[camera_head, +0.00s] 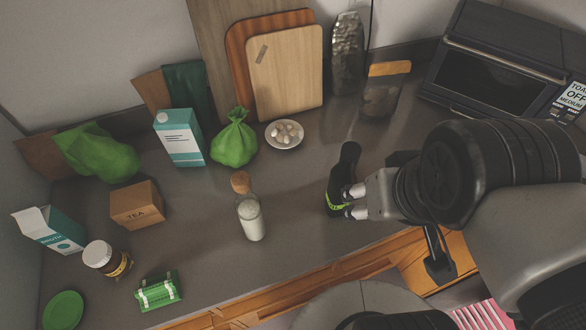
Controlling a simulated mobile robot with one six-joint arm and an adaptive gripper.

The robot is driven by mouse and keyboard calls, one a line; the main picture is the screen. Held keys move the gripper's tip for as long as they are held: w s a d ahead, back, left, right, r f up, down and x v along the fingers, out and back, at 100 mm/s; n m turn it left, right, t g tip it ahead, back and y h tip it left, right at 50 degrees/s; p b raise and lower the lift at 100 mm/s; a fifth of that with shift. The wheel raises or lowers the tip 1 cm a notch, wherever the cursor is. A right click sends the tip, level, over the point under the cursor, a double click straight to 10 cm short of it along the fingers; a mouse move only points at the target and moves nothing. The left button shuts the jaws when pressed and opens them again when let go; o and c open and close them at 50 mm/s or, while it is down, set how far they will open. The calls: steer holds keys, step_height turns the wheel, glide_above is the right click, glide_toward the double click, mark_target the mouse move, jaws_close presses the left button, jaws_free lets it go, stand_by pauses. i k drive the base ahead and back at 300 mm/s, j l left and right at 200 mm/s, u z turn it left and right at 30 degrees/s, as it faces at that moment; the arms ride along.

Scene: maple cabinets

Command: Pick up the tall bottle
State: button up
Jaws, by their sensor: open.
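A tall dark bottle (344,165) with a green band low on its body stands on the grey counter (290,185), right of the middle. My gripper (352,201) reaches in from the right. Its two pale fingertips are apart, at the lower part of the bottle. The jaws are open; I cannot tell whether a fingertip touches the glass. The bottle's lower right side is partly hidden by the fingers.
A corked glass bottle (250,215) with white contents stands to the left. A plate (285,134) of pale round items, a green bag (234,140) and a glass jar (382,95) stand behind. The toaster oven (500,65) fills the back right. The wooden front edge is close.

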mark_target(248, 207)
steer(key=k+j+u, duration=0.4)
steer(key=j+u, duration=0.15)
steer(key=k+j+u, duration=0.1)
steer(key=j+u, duration=0.15)
steer(key=j, duration=0.2)
steer(key=k+j+u, duration=0.1)
steer(key=j+u, duration=0.2)
steer(key=j, duration=0.1)
